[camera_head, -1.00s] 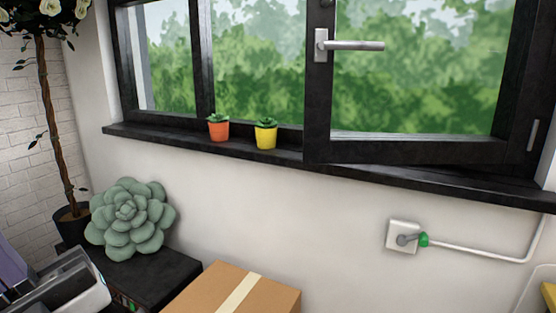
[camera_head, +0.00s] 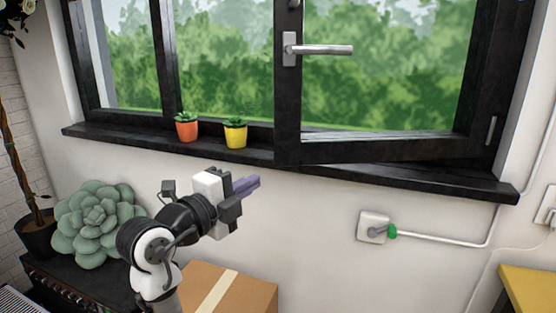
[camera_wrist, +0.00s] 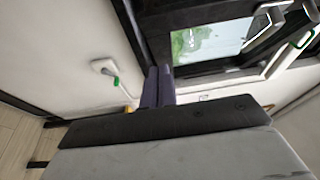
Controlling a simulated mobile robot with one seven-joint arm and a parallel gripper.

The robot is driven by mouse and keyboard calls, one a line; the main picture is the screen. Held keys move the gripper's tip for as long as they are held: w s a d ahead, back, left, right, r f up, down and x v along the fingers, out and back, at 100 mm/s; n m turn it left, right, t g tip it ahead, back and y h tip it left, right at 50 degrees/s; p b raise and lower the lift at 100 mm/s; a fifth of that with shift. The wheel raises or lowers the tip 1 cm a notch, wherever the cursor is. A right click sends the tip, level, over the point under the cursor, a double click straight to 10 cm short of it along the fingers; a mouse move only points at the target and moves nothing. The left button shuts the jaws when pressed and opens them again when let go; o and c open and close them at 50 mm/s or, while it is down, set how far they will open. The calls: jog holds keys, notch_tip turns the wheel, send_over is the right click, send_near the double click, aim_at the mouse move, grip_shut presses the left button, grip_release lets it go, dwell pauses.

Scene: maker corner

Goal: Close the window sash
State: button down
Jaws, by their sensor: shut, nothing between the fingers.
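The window sash (camera_head: 378,150) is a black frame around a pane, swung partly open into the room, its lower edge overhanging the black sill. A silver handle (camera_head: 318,50) sits on its left upright and points right. Part of the black window frame also shows tilted in the wrist view. My gripper (camera_head: 254,184) is below the sill, left of the sash and beneath the yellow pot, with its purple fingers pointing right. The fingers (camera_wrist: 159,86) are together and empty in the wrist view. It is apart from the sash.
An orange pot (camera_head: 187,127) and a yellow pot (camera_head: 235,134) stand on the sill (camera_head: 430,180) left of the sash. A cardboard box (camera_head: 240,292) and a green succulent (camera_head: 95,222) are below. A wall socket (camera_head: 373,227) with a green plug is under the sash.

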jog(key=shift+m+g, duration=0.3)
jog(key=p+x, duration=0.1)
jog(key=x, duration=0.3)
jog(key=p+x, duration=0.2)
jog(key=x, duration=0.2)
jog(key=p+x, duration=0.2)
jog(key=x, duration=0.2)
jog(key=shift+w+a, duration=0.3)
jog(key=shift+a, duration=0.1)
jog(key=shift+w+a+f, duration=0.1)
jog(key=shift+w+f, duration=0.05)
jog(key=shift+w, duration=0.6)
